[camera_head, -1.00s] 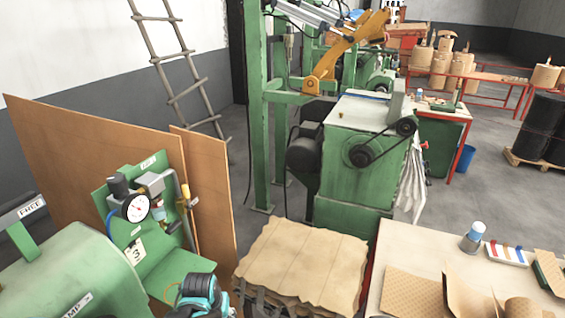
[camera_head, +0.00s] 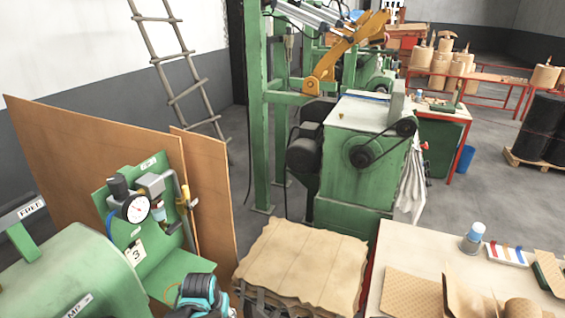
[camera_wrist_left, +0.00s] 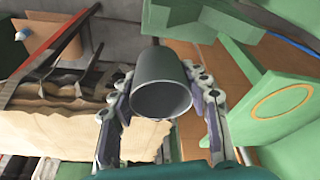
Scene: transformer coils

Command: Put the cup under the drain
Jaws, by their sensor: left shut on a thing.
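My left gripper (camera_wrist_left: 161,86) is shut on a grey cup (camera_wrist_left: 162,68), with one finger on each side of it. The round mouth of the cup faces the wrist camera. In the head view only the teal and black wrist of my left arm shows at the bottom edge, and the cup is not visible there. A green unit (camera_head: 152,247) with a dial gauge (camera_head: 136,208) and pipework (camera_head: 183,206) stands just behind and left of the wrist. I cannot tell for sure which part is the drain. My right gripper is not in view.
A green plate with an orange ring (camera_wrist_left: 283,102) is right of the gripper. A cardboard stack (camera_head: 306,258) lies right of the wrist. A worktable (camera_head: 393,262) is at the right, and brown panels (camera_head: 95,145) stand behind the green unit.

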